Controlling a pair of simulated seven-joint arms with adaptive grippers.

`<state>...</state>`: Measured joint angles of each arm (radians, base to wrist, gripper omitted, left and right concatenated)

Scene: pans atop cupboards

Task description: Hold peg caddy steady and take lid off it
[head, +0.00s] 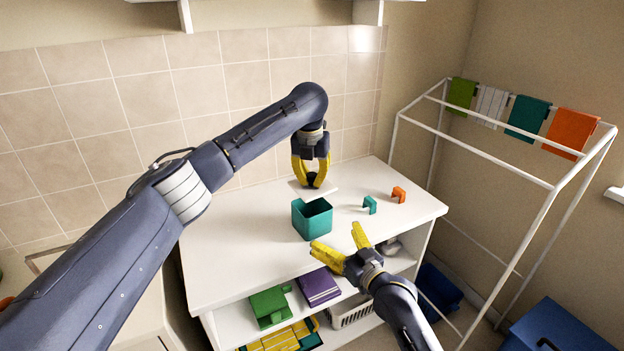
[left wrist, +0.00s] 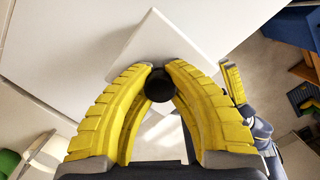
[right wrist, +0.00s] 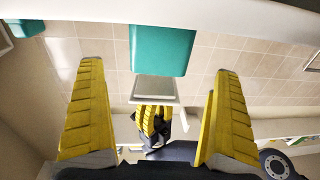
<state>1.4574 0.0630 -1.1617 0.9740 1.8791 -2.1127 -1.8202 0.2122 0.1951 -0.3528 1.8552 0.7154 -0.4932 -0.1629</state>
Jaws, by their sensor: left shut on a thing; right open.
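The teal peg caddy (head: 312,222) stands upright and open-topped on the white cupboard top. It also shows in the right wrist view (right wrist: 164,45). My left gripper (head: 313,183) is shut on the black knob (left wrist: 158,86) of the square white lid (head: 328,190). The lid is off the caddy, just behind its rim, and also shows in the left wrist view (left wrist: 150,38). My right gripper (head: 338,241) is open in front of the caddy. Its fingers appear either side of the caddy but show no contact. The caddy's inside is mostly hidden.
A teal hook-shaped piece (head: 370,205) and an orange one (head: 398,194) stand right of the caddy. The white cupboard top (head: 240,250) is clear at left. A drying rack (head: 500,163) stands at right.

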